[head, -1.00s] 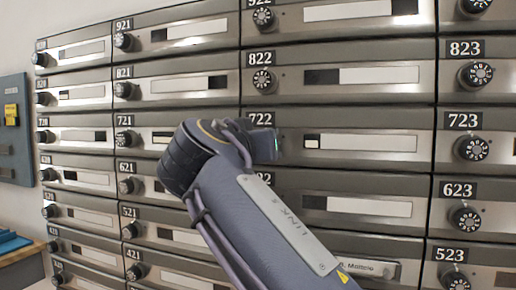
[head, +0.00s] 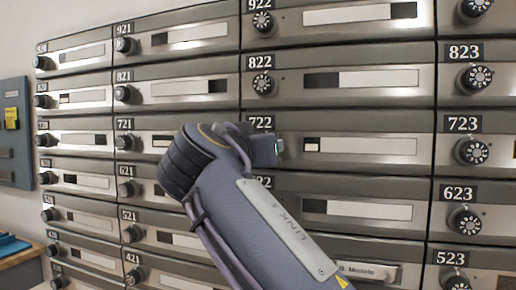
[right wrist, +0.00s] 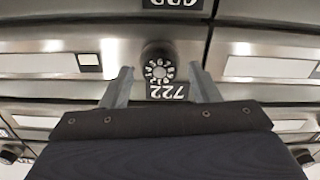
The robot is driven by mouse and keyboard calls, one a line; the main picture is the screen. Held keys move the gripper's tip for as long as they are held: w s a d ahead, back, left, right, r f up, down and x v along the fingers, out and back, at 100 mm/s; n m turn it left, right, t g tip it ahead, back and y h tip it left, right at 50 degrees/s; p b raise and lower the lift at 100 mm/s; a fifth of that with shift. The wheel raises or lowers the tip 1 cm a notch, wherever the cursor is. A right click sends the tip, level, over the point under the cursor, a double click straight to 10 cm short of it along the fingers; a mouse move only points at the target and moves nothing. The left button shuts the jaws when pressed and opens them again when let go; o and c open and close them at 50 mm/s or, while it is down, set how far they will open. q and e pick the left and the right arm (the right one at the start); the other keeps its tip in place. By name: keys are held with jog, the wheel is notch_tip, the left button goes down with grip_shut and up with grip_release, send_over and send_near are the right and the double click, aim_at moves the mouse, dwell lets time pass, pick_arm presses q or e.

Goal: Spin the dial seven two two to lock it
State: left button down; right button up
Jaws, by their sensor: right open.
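The 722 label (head: 261,123) shows on its metal mailbox door in the head view, while its dial is hidden behind my right arm and hand. The right wrist view is upside down and shows the round black dial (right wrist: 158,70) with white numerals, just above the inverted 722 label (right wrist: 167,91). My right gripper (right wrist: 163,75) is open, with one finger on each side of the dial. Gaps show between the fingers and the dial, and I cannot tell the depth between them. My left gripper is not in view.
Rows of similar mailboxes with dials surround it, such as the 822 dial (head: 263,84) above and the 723 dial (head: 471,151) to the right. A blue-grey wall panel (head: 16,130) stands at the far left, above a table edge (head: 22,255).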

jog(key=b+v, duration=0.1)
jog(key=v, duration=0.7)
